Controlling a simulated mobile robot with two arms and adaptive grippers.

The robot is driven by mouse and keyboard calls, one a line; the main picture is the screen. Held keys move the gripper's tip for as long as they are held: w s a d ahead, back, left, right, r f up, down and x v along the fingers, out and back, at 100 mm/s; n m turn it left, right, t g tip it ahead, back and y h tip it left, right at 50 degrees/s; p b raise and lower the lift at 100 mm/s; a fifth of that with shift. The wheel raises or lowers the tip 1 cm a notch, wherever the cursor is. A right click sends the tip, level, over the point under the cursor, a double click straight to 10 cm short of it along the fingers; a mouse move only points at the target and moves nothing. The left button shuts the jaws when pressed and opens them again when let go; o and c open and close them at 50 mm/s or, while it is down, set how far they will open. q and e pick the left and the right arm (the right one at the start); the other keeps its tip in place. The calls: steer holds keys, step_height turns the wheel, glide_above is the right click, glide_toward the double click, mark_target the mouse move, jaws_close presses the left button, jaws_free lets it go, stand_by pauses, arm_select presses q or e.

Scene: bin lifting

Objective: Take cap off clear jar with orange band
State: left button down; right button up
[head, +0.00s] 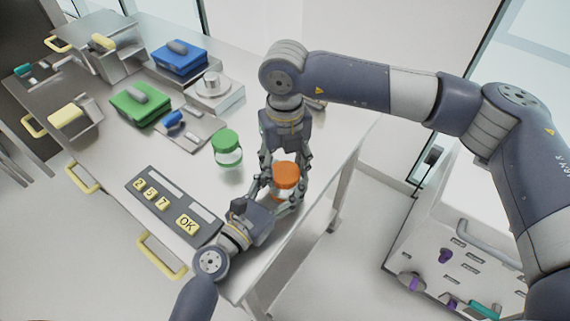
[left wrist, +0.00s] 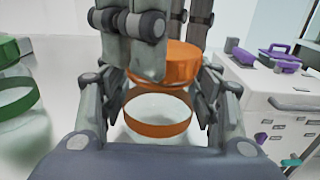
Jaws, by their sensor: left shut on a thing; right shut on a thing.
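The clear jar with the orange band (left wrist: 158,129) stands upright near the table's right edge. My left gripper (head: 281,194) is shut on the jar body, with a finger on each side in the left wrist view. My right gripper (head: 286,164) comes from above and is shut on the cap. Fingers partly hide jar and cap.
A clear jar with a green cap (head: 225,141) stands close to the left. A keypad panel (head: 175,206) lies at the front. Green (head: 139,104) and blue (head: 180,57) boxes and a scale (head: 212,90) are farther back. A white cart (head: 455,240) stands right of the table.

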arm_select(q)
steer(key=shift+f, duration=0.15)
arm_select(e)
steer(key=n, duration=0.6)
steer(key=shift+n, duration=0.3)
steer(key=n, duration=1.9)
steer(key=shift+r, duration=0.2)
steer(key=shift+r, duration=0.95)
steer(key=shift+r, duration=0.1)
